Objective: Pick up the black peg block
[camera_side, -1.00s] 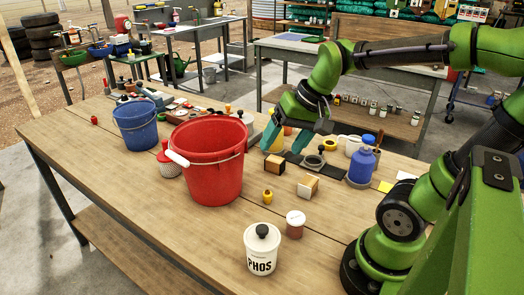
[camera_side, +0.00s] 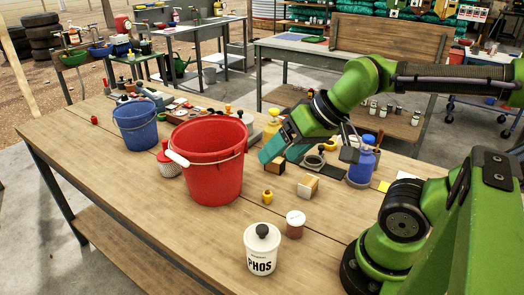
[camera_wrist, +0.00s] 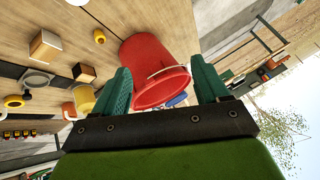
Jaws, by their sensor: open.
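A small wooden block with a dark, almost black face (camera_side: 276,168) stands on the bench right of the red bucket; I take it as the black peg block. My teal fingers partly cover it in the side view. In the wrist view the dark-faced block (camera_wrist: 84,73) lies left of my fingers, outside the gap between them. My gripper (camera_side: 284,150) is open and empty, tilted and pointing down-left toward the bucket, close to the block in the side view. The wrist view shows my gripper (camera_wrist: 163,85) with its fingers wide apart and the bucket beyond.
The red bucket (camera_side: 208,170) stands close left. A blue bottle (camera_side: 361,165) stands right.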

